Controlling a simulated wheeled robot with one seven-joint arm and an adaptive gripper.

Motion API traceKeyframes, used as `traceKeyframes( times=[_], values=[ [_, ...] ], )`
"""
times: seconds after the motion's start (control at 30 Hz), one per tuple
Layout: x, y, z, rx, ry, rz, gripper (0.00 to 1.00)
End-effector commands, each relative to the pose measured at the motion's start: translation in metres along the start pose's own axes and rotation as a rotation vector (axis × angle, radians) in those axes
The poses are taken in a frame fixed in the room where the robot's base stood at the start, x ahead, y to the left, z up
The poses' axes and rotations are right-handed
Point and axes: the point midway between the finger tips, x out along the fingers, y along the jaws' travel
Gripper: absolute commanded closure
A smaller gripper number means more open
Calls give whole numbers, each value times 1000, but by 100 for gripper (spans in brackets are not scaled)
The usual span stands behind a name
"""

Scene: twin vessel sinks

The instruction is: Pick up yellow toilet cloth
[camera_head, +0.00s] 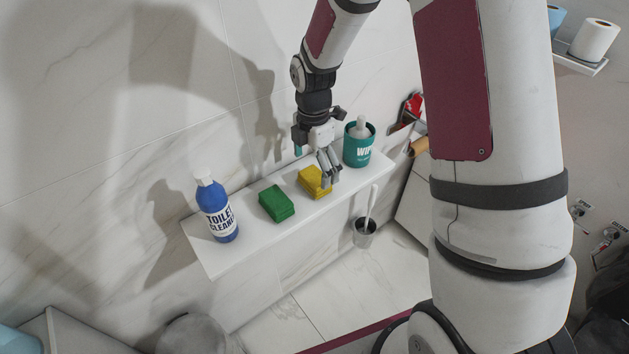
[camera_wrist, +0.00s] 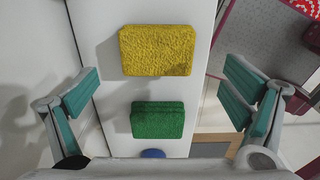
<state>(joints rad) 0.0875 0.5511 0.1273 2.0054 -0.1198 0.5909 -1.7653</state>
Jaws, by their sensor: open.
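The yellow cloth (camera_head: 311,181) is a thick folded block lying on a white ledge, right of a green cloth (camera_head: 276,203). In the wrist view the yellow cloth (camera_wrist: 157,50) lies flat on the ledge, above the green cloth (camera_wrist: 158,120) in the picture. My gripper (camera_head: 328,175) hangs over the ledge at the yellow cloth's right side and partly covers it in the head view. In the wrist view my gripper (camera_wrist: 160,105) has its teal-padded fingers wide apart with nothing between the pads. I cannot tell the exact height above the cloth.
On the white ledge (camera_head: 235,257), a blue toilet cleaner bottle (camera_head: 217,210) stands at the left end and a teal wipes tub (camera_head: 358,146) stands close right of my gripper. A toilet brush in a holder (camera_head: 364,233) is on the floor below. The marble wall is behind.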

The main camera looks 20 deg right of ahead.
Motion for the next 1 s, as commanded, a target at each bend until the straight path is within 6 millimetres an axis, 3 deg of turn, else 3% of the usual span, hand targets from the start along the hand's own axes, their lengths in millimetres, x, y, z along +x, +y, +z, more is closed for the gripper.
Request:
traceKeyframes(
  times=[0.33, 0.67, 0.87, 0.9, 1.0],
  values=[
    [44, 3, 5, 0, 1, -4, 6],
    [50, 4, 6, 1, 0, -1, 6],
    [50, 4, 6, 1, 0, -1, 50],
    [50, 4, 6, 1, 0, -1, 54],
    [50, 4, 6, 1, 0, -1, 54]
  ],
)
